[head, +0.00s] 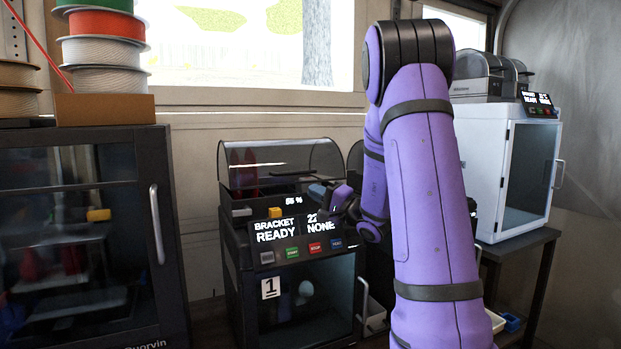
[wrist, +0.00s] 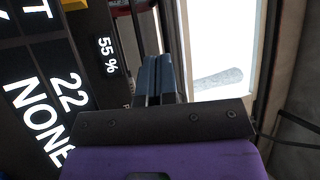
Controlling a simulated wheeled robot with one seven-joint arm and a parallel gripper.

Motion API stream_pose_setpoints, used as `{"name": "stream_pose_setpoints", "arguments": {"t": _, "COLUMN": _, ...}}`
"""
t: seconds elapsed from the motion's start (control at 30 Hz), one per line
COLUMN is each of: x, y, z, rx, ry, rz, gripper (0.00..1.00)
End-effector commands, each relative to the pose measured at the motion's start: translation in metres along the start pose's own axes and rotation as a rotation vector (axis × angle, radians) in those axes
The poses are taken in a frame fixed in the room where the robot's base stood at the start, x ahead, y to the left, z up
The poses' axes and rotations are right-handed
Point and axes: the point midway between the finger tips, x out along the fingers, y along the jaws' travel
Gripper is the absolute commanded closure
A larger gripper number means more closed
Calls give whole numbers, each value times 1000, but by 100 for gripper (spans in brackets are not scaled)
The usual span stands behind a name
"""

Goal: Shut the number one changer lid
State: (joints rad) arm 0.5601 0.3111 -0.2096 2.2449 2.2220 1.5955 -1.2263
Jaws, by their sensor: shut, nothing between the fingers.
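The number one printer stands in the middle of the head view, with a "1" label (head: 270,288) on its front. Its changer lid (head: 280,153) is a smoky clear cover on top, with red shapes showing through it. How far the lid stands open is hard to tell. My gripper (head: 318,190) is in front of the lid's lower right part, just above the display (head: 290,228), which reads "BRACKET READY" and "NONE". In the wrist view my gripper's blue fingers (wrist: 159,62) are together and empty.
A dark cabinet printer (head: 160,230) with stacked spools (head: 103,50) stands at left. A white printer (head: 490,165) with its own smoky cover stands at right. A yellow block (head: 275,212) sits by the display. A window (head: 250,45) is behind.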

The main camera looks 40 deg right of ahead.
Motion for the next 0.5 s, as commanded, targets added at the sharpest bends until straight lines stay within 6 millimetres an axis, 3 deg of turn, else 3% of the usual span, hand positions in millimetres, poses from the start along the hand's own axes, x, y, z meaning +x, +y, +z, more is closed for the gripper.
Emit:
{"name": "stream_pose_setpoints", "arguments": {"t": 0.13, "x": 25, "y": -9, "z": 34, "rx": 11, "ry": -220, "rz": 134, "gripper": 100}}
{"name": "stream_pose_setpoints", "arguments": {"t": 0.3, "x": 37, "y": -15, "z": 66, "rx": -39, "ry": -441, "rz": 351, "gripper": 100}}
{"name": "stream_pose_setpoints", "arguments": {"t": 0.5, "x": 36, "y": -25, "z": 80, "rx": -201, "ry": -603, "rz": 623, "gripper": 100}}
